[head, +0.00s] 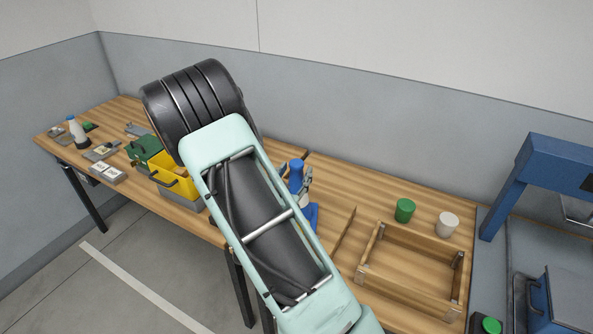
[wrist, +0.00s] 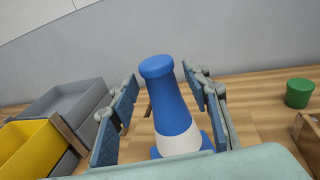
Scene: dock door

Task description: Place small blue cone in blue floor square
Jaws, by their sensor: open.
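The small blue cone (wrist: 171,103) stands upright on the wooden table, with a white band near its base. In the wrist view it is between the two open fingers of my gripper (wrist: 165,112), with a visible gap on each side. In the head view the cone (head: 296,177) shows just right of my arm, partly hidden by it, with a fingertip of my gripper close beside it. The blue floor square is not visible in either view.
A yellow bin (head: 175,182) and a green box (head: 144,149) stand left of my arm. An open wooden tray (head: 408,280), a green cup (head: 405,210) and a white cup (head: 447,224) are to the right. A blue frame (head: 513,185) stands at the far right.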

